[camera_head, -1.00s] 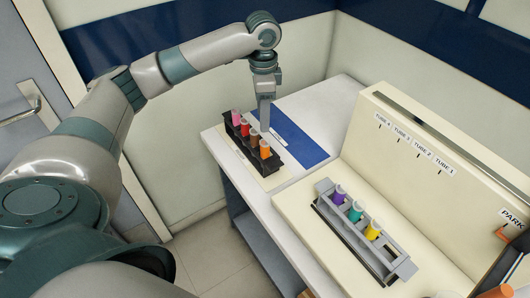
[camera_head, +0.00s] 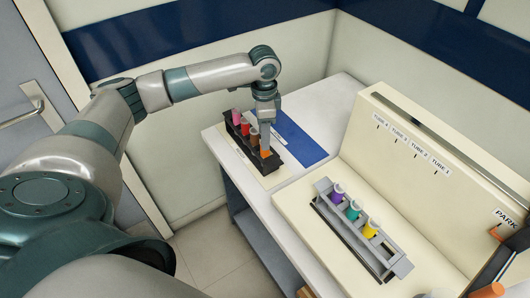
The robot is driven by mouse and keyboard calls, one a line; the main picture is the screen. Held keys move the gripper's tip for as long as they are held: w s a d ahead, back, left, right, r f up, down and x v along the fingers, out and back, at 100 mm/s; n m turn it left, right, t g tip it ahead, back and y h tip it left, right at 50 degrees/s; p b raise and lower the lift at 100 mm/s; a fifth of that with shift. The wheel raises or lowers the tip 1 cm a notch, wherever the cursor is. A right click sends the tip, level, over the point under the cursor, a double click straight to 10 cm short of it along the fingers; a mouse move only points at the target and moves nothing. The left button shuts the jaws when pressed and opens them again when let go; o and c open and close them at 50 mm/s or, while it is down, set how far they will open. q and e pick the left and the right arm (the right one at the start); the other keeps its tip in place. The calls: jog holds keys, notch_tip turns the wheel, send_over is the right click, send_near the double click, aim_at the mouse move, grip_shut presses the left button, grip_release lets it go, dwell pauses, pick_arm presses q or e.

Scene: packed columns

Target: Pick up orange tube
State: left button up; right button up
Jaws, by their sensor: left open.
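The orange tube (camera_head: 264,154) stands in the near end of a black rack (camera_head: 274,163) on the white table. A brown tube (camera_head: 253,138), a red tube (camera_head: 245,128) and a pink tube (camera_head: 236,117) stand behind it in the same rack. My left gripper (camera_head: 266,147) points straight down at the orange tube, with its fingers at the tube's upper part and hiding much of it. It is open. Whether the fingers touch the tube cannot be told. My right gripper is not in view.
A grey rack (camera_head: 395,268) with purple (camera_head: 338,190), teal (camera_head: 354,210) and yellow (camera_head: 372,228) tubes stands on the cream fixture to the right. The fixture has a tall labelled back panel (camera_head: 440,195). A blue mat (camera_head: 302,139) lies flat beside the black rack.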

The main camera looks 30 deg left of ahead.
aim_at(265, 153)
pick_arm(q)
jog(key=shift+s+d+f+p, duration=0.1)
jog(key=shift+f+p, duration=0.15)
jog(key=shift+f, duration=0.5)
jog(key=shift+w+d+f+p, duration=0.1)
jog(key=shift+f+p, duration=0.15)
jog(key=shift+f, duration=0.45)
jog(key=shift+s+d+f+p, duration=0.1)
jog(key=shift+f+p, duration=0.15)
jog(key=shift+f, duration=0.5)
jog(key=shift+c, duration=0.7)
jog(key=c, duration=1)
